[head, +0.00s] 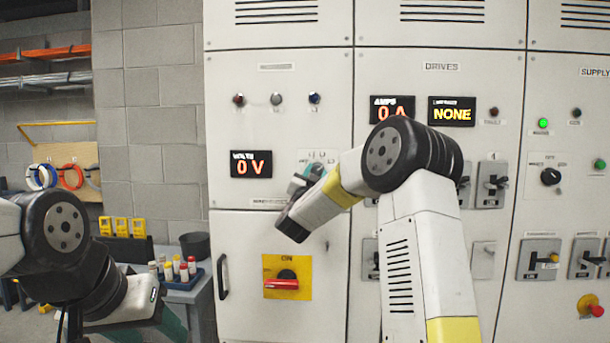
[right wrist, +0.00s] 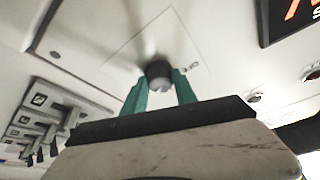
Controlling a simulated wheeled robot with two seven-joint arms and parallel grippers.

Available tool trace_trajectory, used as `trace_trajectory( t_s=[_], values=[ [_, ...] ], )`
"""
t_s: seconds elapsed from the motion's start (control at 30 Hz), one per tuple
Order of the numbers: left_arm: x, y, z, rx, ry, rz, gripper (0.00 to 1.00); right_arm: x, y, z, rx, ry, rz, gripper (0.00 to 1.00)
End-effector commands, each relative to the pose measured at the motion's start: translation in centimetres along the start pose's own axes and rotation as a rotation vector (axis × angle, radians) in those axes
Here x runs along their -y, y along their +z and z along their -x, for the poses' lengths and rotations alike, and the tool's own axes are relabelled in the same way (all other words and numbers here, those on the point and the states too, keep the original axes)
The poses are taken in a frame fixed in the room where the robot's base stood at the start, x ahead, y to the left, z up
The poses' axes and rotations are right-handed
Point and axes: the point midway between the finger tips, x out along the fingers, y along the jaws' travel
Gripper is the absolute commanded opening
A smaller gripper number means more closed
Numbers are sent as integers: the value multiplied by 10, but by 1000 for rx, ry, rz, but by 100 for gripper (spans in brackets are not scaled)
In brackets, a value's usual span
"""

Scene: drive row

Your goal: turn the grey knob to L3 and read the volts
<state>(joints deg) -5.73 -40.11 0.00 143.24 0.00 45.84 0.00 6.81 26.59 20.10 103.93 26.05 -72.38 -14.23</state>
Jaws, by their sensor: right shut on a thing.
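The grey knob (head: 315,170) sits on the cabinet front, right of the volts display, partly hidden by my right gripper. My right gripper (head: 306,180) is at the knob. In the right wrist view the green fingers (right wrist: 159,88) are closed on either side of the grey knob (right wrist: 159,73). The volts display (head: 251,164) reads 0 V in orange.
The amps display (head: 392,108) reads 0 A and another display (head: 452,111) reads NONE. A red ON handle (head: 281,284) on a yellow plate is below the knob.

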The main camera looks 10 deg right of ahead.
Motion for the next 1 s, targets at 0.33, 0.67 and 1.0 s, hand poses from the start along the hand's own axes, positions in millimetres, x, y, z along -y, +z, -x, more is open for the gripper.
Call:
trace_trajectory(
  t_s=[0.33, 0.67, 1.0],
  values=[
    [0, 0, 0, 0, 0, 0, 55, 2, -5, -3, -10, 38, -98, 0],
    [0, 0, 0, 0, 0, 0, 55, 2, -5, -3, -10, 41, -106, 0],
    [0, 0, 0, 0, 0, 0, 55, 1, -4, -2, -7, 42, -105, 55]
  ],
)
